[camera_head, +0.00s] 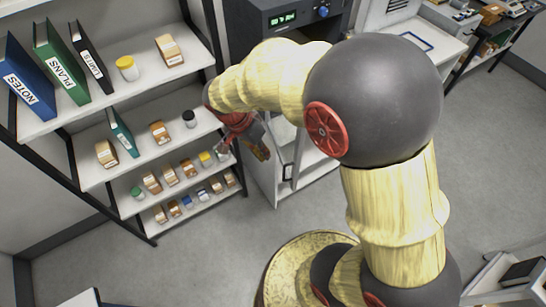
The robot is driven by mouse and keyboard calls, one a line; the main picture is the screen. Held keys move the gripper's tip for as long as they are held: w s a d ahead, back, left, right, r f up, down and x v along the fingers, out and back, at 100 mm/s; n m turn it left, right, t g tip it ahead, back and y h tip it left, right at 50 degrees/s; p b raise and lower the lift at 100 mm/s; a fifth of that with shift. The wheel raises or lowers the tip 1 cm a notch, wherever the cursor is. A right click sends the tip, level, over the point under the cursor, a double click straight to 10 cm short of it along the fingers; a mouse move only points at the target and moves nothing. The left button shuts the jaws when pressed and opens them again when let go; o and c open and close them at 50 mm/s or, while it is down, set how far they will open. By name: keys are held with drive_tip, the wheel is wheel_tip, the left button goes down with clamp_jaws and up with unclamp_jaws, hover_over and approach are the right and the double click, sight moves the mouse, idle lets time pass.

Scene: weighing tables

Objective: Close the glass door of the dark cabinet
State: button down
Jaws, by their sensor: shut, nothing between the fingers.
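The dark cabinet (254,22) stands at the top centre, with a green lit display and a blue knob on its front. Much of its front is hidden behind my arm. Below it a pale, upright door-like panel (262,183) stands out from the unit, with a dark handle-like piece near its lower right edge. I cannot tell whether this panel is glass. My gripper (258,150) is shut and empty, pointing down in front of the panel's upper left part. I cannot tell whether it touches the panel.
A shelf rack (80,115) with binders, small boxes and jars stands close on the left of my gripper. A white table (425,45) is at the back right. The grey floor (215,255) is clear in front of the rack.

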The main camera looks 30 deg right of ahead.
drive_tip(key=d+f+m+p, duration=0.2)
drive_tip(key=d+f+m, duration=0.5)
drive_tip(key=f, duration=0.1)
drive_tip(key=shift+d+h, duration=0.35)
drive_tip(key=shift+h, duration=0.05)
idle(0.4)
idle(0.3)
